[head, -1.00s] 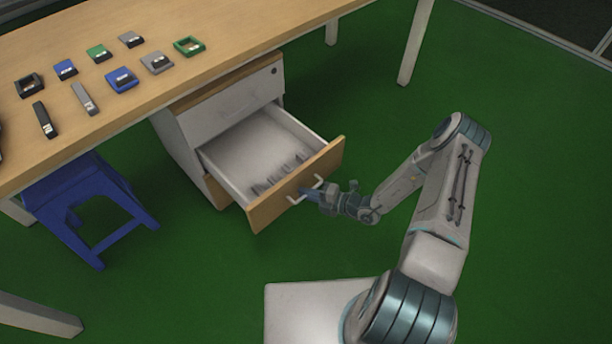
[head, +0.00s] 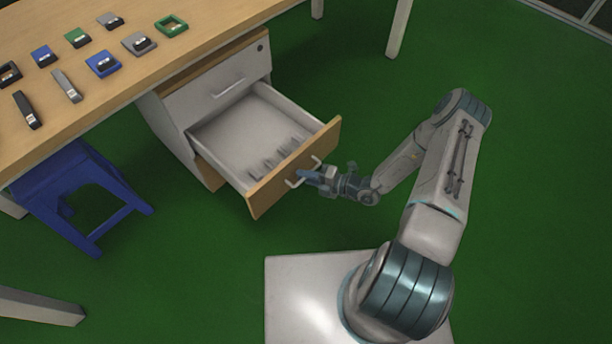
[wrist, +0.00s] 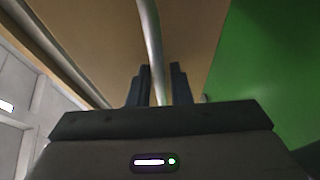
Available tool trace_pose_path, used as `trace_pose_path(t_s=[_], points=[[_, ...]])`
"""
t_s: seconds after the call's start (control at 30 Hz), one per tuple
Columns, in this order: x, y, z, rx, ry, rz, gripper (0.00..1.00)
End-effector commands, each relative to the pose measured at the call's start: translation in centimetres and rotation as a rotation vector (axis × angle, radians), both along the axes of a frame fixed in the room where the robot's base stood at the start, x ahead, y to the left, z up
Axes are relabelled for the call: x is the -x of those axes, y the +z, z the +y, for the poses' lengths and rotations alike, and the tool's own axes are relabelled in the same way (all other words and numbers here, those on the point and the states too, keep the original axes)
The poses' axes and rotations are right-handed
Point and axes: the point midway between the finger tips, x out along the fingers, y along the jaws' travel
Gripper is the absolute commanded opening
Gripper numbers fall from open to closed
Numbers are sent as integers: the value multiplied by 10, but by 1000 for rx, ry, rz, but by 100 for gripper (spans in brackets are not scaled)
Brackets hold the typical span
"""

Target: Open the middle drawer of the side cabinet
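The side cabinet (head: 172,130) stands under the table edge. Its middle drawer (head: 222,140) is pulled far out, showing a pale interior with dividers near the front. The drawer's wooden front (head: 265,195) faces my arm and has a metal bar handle (head: 291,183). My gripper (head: 306,176) is at this handle. In the wrist view, the handle bar (wrist: 151,40) passes between the two fingers of my gripper (wrist: 160,85), which are close around it. The wooden front (wrist: 110,40) fills much of that view. The upper drawer (head: 215,88) is shut.
The wooden table (head: 150,75) above the cabinet holds several small blue, green, grey and black items. A blue stool (head: 75,190) stands left of the cabinet. The green floor (head: 350,90) is clear around the drawer and my arm.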

Motion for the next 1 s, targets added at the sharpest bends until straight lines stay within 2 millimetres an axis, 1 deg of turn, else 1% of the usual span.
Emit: trace_pose_path(t_s=[0.13, 0.27, 0.5, 0.6, 0.7, 0.83, 1.0], points=[[2, 1, -6, 1, -3, 0, 18], [9, 6, -23, 1, -4, 1, 18], [31, 16, -73, 3, -5, 0, 18], [39, 19, -92, 3, -3, 0, 18], [46, 22, -106, 1, -1, -1, 18], [52, 24, -119, 1, 0, 0, 18], [55, 25, -124, 0, 1, 0, 18]])
